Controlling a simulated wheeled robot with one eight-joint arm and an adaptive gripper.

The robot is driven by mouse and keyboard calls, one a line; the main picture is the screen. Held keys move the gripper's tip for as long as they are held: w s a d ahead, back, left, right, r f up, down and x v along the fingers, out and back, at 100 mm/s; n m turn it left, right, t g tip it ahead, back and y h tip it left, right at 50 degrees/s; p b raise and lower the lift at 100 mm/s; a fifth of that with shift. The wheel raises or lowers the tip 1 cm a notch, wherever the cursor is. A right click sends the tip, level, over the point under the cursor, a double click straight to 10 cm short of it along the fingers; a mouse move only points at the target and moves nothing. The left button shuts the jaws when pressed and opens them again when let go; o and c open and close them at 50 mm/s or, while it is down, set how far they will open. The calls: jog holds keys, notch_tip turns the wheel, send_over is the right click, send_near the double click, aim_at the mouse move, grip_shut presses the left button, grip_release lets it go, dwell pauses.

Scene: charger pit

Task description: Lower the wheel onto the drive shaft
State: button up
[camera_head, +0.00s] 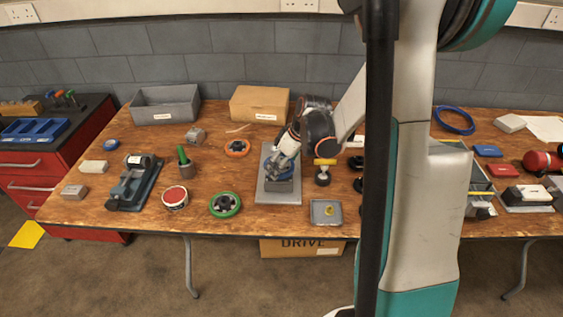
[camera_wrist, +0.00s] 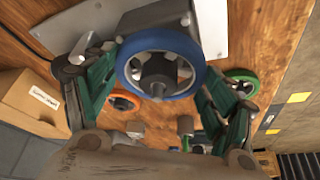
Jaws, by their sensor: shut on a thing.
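A wheel with a blue rim and dark spoked hub (camera_wrist: 133,72) is between the green fingers of my gripper (camera_wrist: 158,75), which is shut on it. In the head view my gripper (camera_head: 283,152) hangs over a grey metal plate (camera_head: 281,198) on the bench, and a bit of the blue rim (camera_head: 266,163) shows under it. A dark grey block (camera_head: 280,187) stands on the plate, close beside the wheel. The drive shaft is not clearly visible, and I cannot tell whether the wheel touches it.
An orange wheel (camera_head: 237,147) and a green wheel (camera_head: 225,204) lie left of the plate. A cardboard box (camera_head: 260,104) and a grey bin (camera_head: 165,113) stand behind.

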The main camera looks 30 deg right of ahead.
jog(key=shift+f+b, duration=0.3)
dwell(0.5)
jog(key=o, duration=1.3)
jog(key=c, duration=0.4)
jog(key=shift+r, duration=0.15)
jog(key=shift+r+p, duration=2.2)
jog(key=shift+r, duration=0.75)
